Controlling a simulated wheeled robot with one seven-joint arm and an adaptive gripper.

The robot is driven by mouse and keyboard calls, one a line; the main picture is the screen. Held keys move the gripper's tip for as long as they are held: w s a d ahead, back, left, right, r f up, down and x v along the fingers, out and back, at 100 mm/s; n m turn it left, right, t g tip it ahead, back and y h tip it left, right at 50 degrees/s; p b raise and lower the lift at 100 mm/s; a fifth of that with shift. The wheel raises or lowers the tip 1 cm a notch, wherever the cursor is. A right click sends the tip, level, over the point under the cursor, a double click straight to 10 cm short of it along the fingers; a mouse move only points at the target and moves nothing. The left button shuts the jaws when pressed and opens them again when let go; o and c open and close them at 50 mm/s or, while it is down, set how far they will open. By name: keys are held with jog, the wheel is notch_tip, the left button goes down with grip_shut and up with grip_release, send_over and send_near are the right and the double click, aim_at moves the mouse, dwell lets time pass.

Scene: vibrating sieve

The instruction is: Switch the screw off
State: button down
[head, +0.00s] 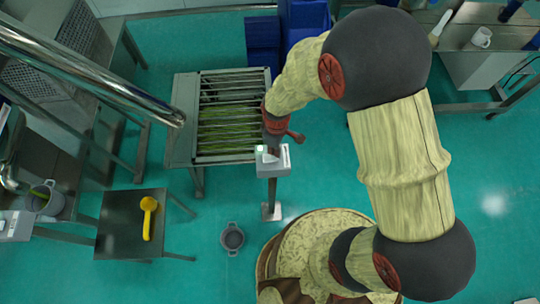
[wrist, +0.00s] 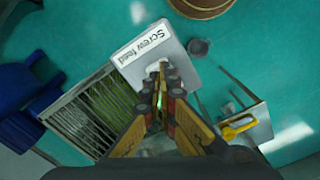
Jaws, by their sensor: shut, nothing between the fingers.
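A small grey control box (head: 283,170) stands on a post in the middle of the head view. In the wrist view the same box (wrist: 190,72) carries a white label reading "Screw feed" (wrist: 146,46). A small white switch part (wrist: 154,67) shows on its face, right at my fingertips and partly hidden by them. My gripper (wrist: 163,78) is shut and empty, with its tips over the box face. I cannot tell whether they touch the switch. In the head view my gripper (head: 273,140) is just above the box. A small greenish spot (head: 262,149) shows at the box's upper left.
The slatted sieve table (head: 182,120) stands left of the box, with blue crates (head: 264,42) behind. A side table (head: 117,231) holds a yellow scoop (head: 148,216). A grey pot (head: 232,239) stands on the floor.

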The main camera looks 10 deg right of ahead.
jog(key=shift+f+b, duration=0.9)
jog(key=shift+f, duration=0.3)
dwell(1.0)
jog(key=shift+r, duration=0.15)
jog(key=shift+r+p, duration=2.5)
jog(key=shift+r, duration=0.9)
